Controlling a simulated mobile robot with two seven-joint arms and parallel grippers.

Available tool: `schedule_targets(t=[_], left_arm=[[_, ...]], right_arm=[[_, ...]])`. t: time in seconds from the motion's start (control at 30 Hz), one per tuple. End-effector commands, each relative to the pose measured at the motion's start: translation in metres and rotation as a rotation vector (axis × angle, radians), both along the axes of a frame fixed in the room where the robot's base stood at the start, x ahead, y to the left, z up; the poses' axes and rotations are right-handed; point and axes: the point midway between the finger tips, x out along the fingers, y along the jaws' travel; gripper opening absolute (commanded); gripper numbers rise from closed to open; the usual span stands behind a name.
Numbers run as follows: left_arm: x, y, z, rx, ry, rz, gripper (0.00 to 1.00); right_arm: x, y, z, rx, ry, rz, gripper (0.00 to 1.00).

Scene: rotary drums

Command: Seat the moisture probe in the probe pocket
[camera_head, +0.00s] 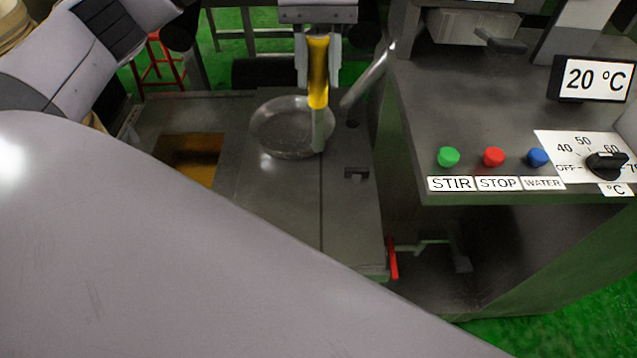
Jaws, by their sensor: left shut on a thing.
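The moisture probe (318,85) has a yellow handle and a grey metal stem. It hangs upright, stem down, in the upper middle of the head view. My left gripper (319,68) is shut on the yellow handle, one finger on each side. The stem's lower end appears in front of the right rim of a round metal dish; I cannot tell whether it touches anything. I cannot make out the probe pocket with certainty. My right gripper is not in view.
The round metal dish (285,127) sits on a grey worktop (290,200). A slanted metal tube (368,77) stands right of the probe. A control panel (475,115) with buttons, a dial and a 20 °C display (597,79) is at the right. My own arm covers the lower left.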

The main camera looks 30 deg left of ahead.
Motion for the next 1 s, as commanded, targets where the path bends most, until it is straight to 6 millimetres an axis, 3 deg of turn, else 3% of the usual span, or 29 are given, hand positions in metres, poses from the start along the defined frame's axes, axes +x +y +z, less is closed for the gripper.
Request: schedule_targets(t=[0.17,0.4,0.7,1.0], left_arm=[[-0.001,0.0,-0.013,-0.001,0.004,-0.003,0.0],[-0.001,-0.001,-0.064,-0.003,0.005,-0.004,0.0],[-0.001,0.0,-0.135,0.001,0.004,-0.001,0.0],[-0.001,0.0,-0.163,0.0,0.001,-0.001,0.0]], right_arm=[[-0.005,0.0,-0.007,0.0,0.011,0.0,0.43],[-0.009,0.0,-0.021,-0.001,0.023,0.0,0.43],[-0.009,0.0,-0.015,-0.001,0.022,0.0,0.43],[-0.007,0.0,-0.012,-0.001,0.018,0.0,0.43]])
